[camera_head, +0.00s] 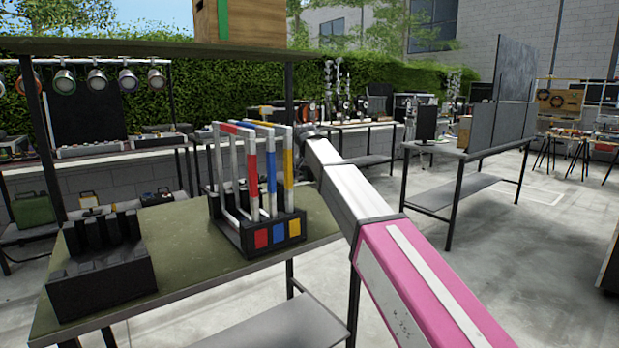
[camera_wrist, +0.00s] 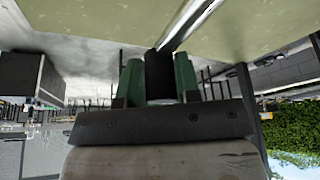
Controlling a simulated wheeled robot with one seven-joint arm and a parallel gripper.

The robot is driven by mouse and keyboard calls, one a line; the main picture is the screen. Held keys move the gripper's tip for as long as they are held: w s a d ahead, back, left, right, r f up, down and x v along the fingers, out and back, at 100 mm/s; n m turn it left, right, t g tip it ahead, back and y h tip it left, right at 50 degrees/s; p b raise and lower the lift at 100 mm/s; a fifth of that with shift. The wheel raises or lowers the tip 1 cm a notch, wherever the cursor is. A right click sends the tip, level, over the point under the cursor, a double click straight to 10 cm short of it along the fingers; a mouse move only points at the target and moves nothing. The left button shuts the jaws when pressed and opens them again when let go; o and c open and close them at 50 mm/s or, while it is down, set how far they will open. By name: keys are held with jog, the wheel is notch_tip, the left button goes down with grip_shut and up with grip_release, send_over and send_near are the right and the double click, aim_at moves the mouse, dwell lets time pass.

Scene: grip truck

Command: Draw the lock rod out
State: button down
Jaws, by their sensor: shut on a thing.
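In the wrist view my gripper (camera_wrist: 158,80) shows two green fingers closed on a dark piece between them. A shiny metal rod (camera_wrist: 186,24) runs from this piece toward the upper right; it looks like the lock rod. How far it sits in anything is hidden. In the head view my arm reaches from the lower right to behind the rack (camera_head: 283,250); the fingertips and the rod cannot be made out there. The rack holds upright bent bars with red (camera_head: 253,180), blue (camera_head: 271,170) and yellow (camera_head: 288,160) sections.
The rack stands on a green-topped table (camera_head: 190,235). A black slotted block (camera_head: 100,285) stands left of it, with some bare tabletop between. A shelf (camera_head: 130,47) with a wooden box (camera_head: 258,22) crosses above. Another table (camera_head: 465,150) stands at the right, with open floor around it.

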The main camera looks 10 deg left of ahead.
jog(key=w+d, duration=0.4)
jog(key=w, duration=0.1)
jog(key=shift+r, duration=0.1)
jog(key=c, duration=0.9)
grip_release()
jog(key=shift+w, duration=0.1)
jog(key=v, duration=1)
jog(key=shift+s+r, duration=0.25)
jog(key=shift+r, duration=0.05)
jog(key=shift+s, duration=0.1)
